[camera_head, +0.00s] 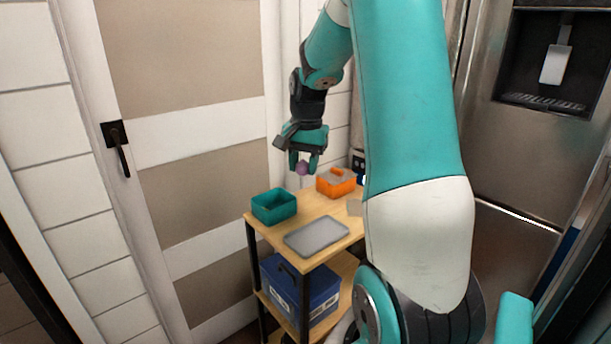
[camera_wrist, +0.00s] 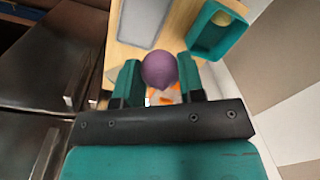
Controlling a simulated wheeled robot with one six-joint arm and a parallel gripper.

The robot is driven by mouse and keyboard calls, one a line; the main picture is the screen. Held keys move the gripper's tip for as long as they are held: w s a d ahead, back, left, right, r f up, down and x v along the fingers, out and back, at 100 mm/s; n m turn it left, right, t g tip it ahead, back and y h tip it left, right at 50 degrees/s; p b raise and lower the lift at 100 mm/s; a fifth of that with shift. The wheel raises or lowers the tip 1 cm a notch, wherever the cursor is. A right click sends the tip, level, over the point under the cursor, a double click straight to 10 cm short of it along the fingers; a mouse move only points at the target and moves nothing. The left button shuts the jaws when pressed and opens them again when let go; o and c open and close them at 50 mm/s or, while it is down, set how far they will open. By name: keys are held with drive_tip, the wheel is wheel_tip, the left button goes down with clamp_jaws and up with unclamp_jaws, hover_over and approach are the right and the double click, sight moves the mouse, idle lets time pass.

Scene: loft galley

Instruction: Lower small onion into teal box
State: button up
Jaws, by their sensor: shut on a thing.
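A small purple onion (camera_wrist: 159,69) is held between the two fingers of my gripper (camera_wrist: 160,84). In the head view the onion (camera_head: 302,168) hangs below my gripper (camera_head: 304,166), above the back part of the small wooden cart top. The teal box (camera_head: 273,206) stands open on the left corner of the cart top. The onion is above and to the right of the box in that view, apart from it. In the wrist view the teal box (camera_wrist: 192,41) is at the upper right, and a yellowish round thing (camera_wrist: 222,18) lies inside it.
A grey tray (camera_head: 317,236) lies at the front of the cart top (camera_head: 277,236). An orange box (camera_head: 336,187) stands at the back right of the box. A blue crate (camera_head: 313,297) is on the shelf below. A door is behind, a steel fridge (camera_head: 510,150) at right.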

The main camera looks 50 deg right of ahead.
drive_tip(key=w+d+f+p, duration=0.2)
drive_tip(key=w+d+p, duration=0.15)
drive_tip(key=w, duration=0.35)
hover_over(282, 189)
drive_tip(key=s+a, duration=0.3)
wheel_tip(282, 189, down, 9)
drive_tip(key=shift+w, duration=0.1)
drive_tip(key=shift+a+f+b, duration=0.1)
drive_tip(key=shift+f+b, duration=1.15)
drive_tip(key=shift+f, duration=0.9)
drive_tip(key=shift+f, duration=0.1)
